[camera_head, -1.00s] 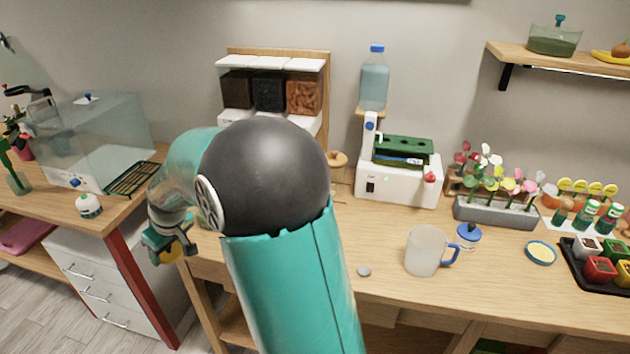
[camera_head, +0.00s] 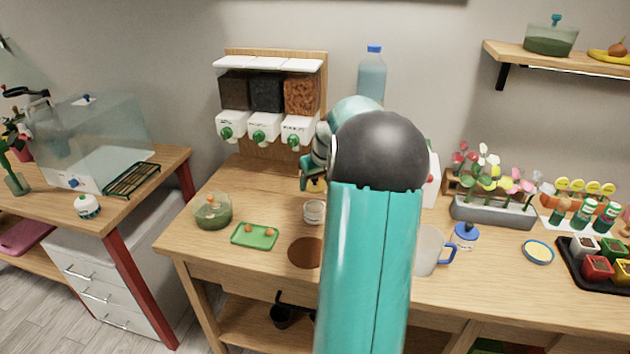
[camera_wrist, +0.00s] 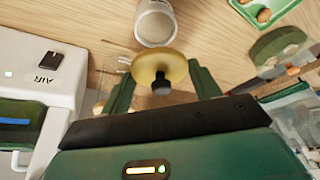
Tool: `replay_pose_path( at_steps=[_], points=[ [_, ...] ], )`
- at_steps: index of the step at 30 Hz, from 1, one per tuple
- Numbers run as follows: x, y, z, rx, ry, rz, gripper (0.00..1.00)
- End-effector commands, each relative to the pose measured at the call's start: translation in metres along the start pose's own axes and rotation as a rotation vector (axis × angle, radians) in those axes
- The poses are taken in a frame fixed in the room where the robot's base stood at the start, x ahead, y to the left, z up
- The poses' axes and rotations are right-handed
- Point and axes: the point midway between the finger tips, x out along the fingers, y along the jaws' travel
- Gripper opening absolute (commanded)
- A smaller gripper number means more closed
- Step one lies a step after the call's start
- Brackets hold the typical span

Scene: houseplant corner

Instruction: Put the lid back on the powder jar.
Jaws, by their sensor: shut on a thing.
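The lid is a yellow-gold disc with a dark knob; it shows in the wrist view (camera_wrist: 160,66) and, small, in the head view (camera_head: 316,186). My gripper (camera_wrist: 163,86) is shut on the lid's knob, with the disc facing away from my palm. In the head view my gripper (camera_head: 314,178) is above the bench behind my arm. The powder jar (camera_head: 314,212) stands open on the bench, just below the held lid in the picture. In the wrist view the jar (camera_wrist: 155,24) shows just beyond the lid; the lid is apart from its rim.
A green tray (camera_head: 254,236), a glass bowl (camera_head: 212,213) and a brown round patch (camera_head: 304,253) are near the jar. Dispensers (camera_head: 265,110) stand behind. In the wrist view a white AIR machine (camera_wrist: 45,65) is at left. A mug (camera_head: 428,250) is right of my arm.

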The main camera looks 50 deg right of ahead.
Motion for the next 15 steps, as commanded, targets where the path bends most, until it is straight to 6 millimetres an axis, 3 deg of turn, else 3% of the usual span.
replay_pose_path(
  at_steps=[15],
  points=[
    [0.037,-0.002,0.015,-0.001,-0.002,-0.003,0.41]
  ],
)
